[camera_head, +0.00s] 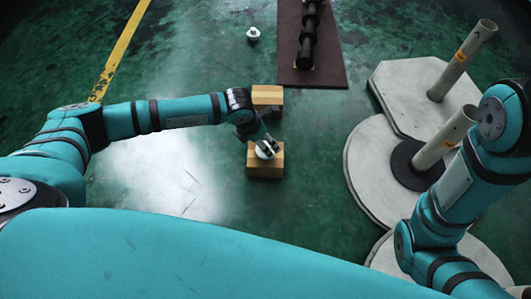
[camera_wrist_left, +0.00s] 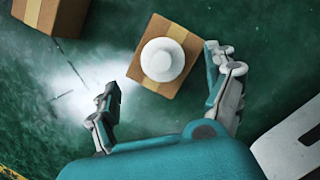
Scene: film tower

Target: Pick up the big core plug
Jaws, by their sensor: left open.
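A white round plug with a raised centre (camera_wrist_left: 162,59) sits on a brown box with a yellow band (camera_wrist_left: 139,73), seen from above in the left wrist view. In the head view the white plug (camera_head: 265,152) shows on the near box (camera_head: 266,170), partly covered by my gripper. My left gripper (camera_head: 261,144) is over this box. Its fingers are spread and empty; in the left wrist view the open gripper (camera_wrist_left: 163,76) has one finger to each side of the plug, apart from it. My right gripper is out of view.
A second box (camera_head: 267,96) stands just behind. Another white plug (camera_head: 253,34) is on the green floor farther back. A brown mat (camera_head: 328,72) holds a dark shaft (camera_head: 308,38). Pale bases (camera_head: 395,82) with upright tubes (camera_head: 463,60) stand at right. Floor at left is clear.

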